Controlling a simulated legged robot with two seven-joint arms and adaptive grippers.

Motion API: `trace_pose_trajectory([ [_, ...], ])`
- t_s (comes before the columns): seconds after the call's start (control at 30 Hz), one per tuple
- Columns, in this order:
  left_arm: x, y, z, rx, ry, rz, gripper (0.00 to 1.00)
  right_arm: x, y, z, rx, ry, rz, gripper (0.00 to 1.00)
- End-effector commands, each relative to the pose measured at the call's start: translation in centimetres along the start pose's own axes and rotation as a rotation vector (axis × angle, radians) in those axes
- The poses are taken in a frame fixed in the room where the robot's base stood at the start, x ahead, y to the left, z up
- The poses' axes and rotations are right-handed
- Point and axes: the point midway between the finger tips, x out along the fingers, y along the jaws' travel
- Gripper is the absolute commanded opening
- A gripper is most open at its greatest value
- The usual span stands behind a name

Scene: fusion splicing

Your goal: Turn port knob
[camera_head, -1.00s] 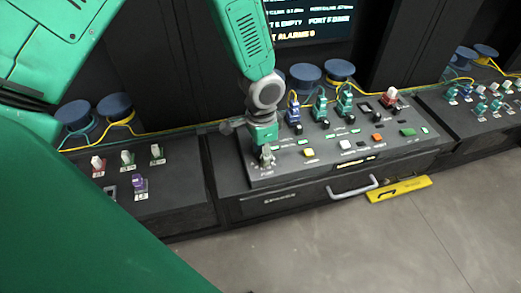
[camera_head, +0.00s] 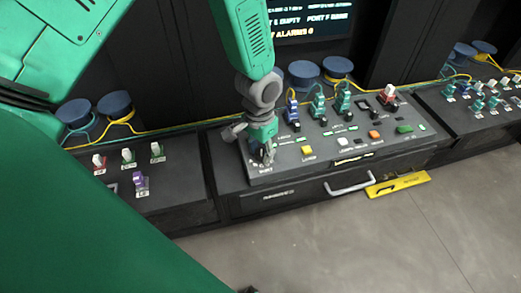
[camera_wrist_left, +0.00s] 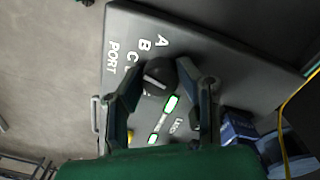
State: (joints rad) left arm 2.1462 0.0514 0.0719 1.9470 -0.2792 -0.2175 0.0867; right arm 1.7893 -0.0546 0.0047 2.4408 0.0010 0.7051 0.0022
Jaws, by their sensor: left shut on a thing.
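The port knob (camera_wrist_left: 158,76) is a dark round knob with a pale pointer line, on the sloped console panel beside the letters A, B, C and the word PORT. In the left wrist view it sits between the two fingers of my left gripper (camera_wrist_left: 162,92), which is shut on it. In the head view the left gripper (camera_head: 263,153) reaches down onto the panel's left end and mostly hides the knob. My right gripper is not clearly visible in any view.
The console (camera_head: 330,160) carries a yellow button (camera_head: 307,150), an orange button (camera_head: 375,135), a green button (camera_head: 405,129) and blue and teal connectors. A drawer handle (camera_head: 350,184) juts from its front. A side panel (camera_head: 170,180) with small connectors stands at left.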

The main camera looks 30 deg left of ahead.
Motion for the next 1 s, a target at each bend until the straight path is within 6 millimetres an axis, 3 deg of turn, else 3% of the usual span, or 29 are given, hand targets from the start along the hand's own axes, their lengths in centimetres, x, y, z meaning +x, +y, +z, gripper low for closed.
trace_pose_trajectory([
  [0.03,-0.3,-0.1,-0.8,0.0,0.021,-0.002,0.01,0.0,0.0,0.0,0.0,0.0,0.0,0.4],
  [0.17,-0.3,-0.1,-0.8,0.0,0.021,-0.002,0.01,0.0,0.0,0.0,0.0,0.0,0.0,0.4],
  [0.2,-0.3,-0.1,-0.8,0.0,0.021,-0.002,0.44,0.0,0.0,0.0,0.0,0.0,0.0,0.4],
  [0.23,-0.3,-0.1,-0.7,0.0,0.02,-0.002,0.5,0.0,0.0,0.0,0.0,0.0,0.0,0.4],
  [0.63,-0.8,-0.1,-0.3,0.0,0.011,-0.002,0.5,-0.1,0.0,0.3,0.0,0.002,0.0,0.4],
  [0.77,-2.8,-0.1,-0.4,-0.001,0.014,-0.001,0.5,-0.1,0.0,0.3,0.0,0.003,0.0,0.4],
  [1.0,-7.9,-0.1,-0.5,0.0,0.015,-0.001,0.5,-0.1,0.0,0.3,0.0,0.003,0.0,0.4],
])
